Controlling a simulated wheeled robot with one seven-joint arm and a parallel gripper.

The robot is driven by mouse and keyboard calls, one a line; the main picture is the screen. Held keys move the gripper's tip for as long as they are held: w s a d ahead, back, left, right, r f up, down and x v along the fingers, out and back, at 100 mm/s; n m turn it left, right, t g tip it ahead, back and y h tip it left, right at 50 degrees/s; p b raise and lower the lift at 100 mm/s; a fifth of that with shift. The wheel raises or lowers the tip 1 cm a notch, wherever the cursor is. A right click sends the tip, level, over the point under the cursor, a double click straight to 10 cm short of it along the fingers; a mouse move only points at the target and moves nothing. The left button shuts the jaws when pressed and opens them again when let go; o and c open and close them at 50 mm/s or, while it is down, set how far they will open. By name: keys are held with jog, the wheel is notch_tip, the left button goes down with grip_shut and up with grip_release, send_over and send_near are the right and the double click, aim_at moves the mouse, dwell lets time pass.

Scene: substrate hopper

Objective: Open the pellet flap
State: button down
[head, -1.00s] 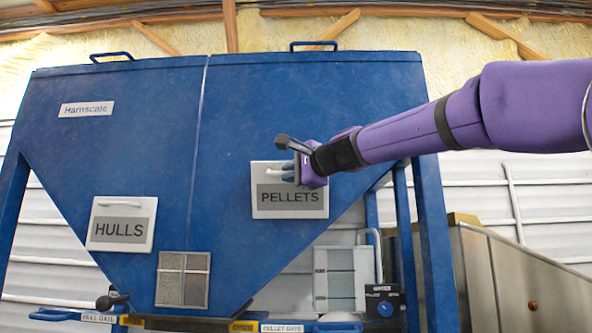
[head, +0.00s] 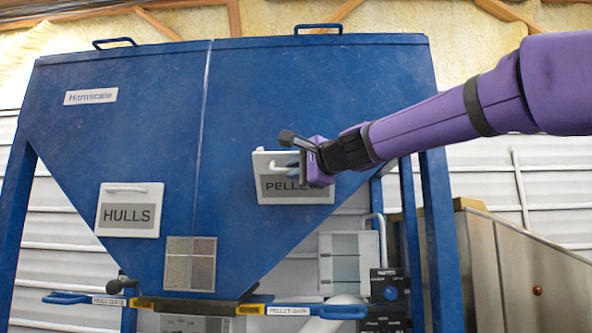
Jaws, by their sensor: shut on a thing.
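The pellet flap (head: 266,192) is a white-framed plate with a grey label on the right side of the blue hopper. Its label reads PELLET, with the last part hidden by my gripper. My gripper (head: 297,164) is at the flap's upper right, shut on the flap's pale handle. The purple fingers and wrist hide the right part of the handle and the flap's upper right corner. The flap looks close to the hopper face. I cannot tell whether it is tilted slightly out.
The blue hopper (head: 150,120) fills the middle. The hulls flap (head: 129,226) is at left. Below are a mesh window (head: 190,264), the hull gate handle (head: 66,298) and the pellet gate handle (head: 342,312). A control box (head: 389,291) and a metal bin (head: 520,262) stand at right.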

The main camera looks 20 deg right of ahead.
jog(key=c, duration=1.4)
grip_release()
jog(key=shift+c, duration=0.2)
jog(key=v, duration=1)
jog(key=shift+s+d, duration=0.2)
jog(key=shift+s, duration=0.15)
